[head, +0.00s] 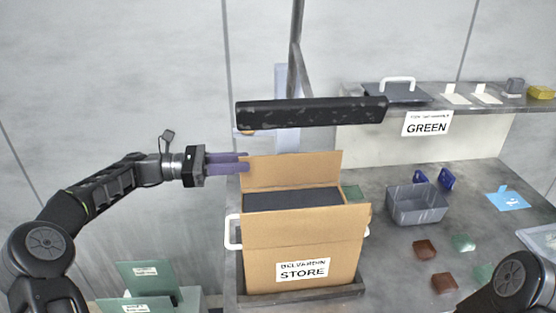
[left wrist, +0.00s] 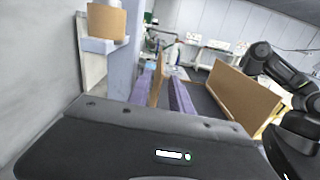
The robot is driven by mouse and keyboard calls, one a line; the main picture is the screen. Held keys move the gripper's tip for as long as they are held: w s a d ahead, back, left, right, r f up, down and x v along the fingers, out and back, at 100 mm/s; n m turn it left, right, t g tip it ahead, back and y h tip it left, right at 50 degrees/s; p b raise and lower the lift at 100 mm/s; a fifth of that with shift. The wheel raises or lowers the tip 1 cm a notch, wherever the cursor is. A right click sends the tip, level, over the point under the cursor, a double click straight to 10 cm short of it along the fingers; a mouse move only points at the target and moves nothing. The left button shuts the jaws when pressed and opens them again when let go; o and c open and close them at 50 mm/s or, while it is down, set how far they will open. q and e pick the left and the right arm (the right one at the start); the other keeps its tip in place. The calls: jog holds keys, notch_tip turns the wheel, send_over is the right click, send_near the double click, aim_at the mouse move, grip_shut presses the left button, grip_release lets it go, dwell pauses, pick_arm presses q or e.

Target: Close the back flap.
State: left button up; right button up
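The cardboard box (head: 263,258) labelled STORE stands on the bench with its top open. Its back flap (head: 290,170) stands up behind the opening. The front flap (head: 305,226) leans outward; it shows large in the left wrist view (left wrist: 238,95). A dark block or filling (head: 292,199) shows inside. My left gripper (head: 228,163), with purple fingers, is at the back flap's left edge. In the left wrist view the fingers (left wrist: 162,92) are apart, with the brown back flap (left wrist: 158,80) showing between them; contact is unclear. My right gripper is out of view.
A dark bar (head: 312,112) hangs above and behind the box. A grey bin (head: 417,204) and several coloured pieces lie to the right. A shelf with a GREEN sign (head: 427,124) runs behind. Green panels (head: 147,279) stand at lower left.

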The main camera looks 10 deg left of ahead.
aim_at(266, 175)
pick_arm(q)
jog(key=p+x, duration=0.2)
jog(key=x, duration=0.4)
jog(key=shift+d, duration=0.4)
jog(key=shift+w+d, duration=0.25)
jog(key=shift+d, duration=0.25)
grip_shut()
dwell(0.9)
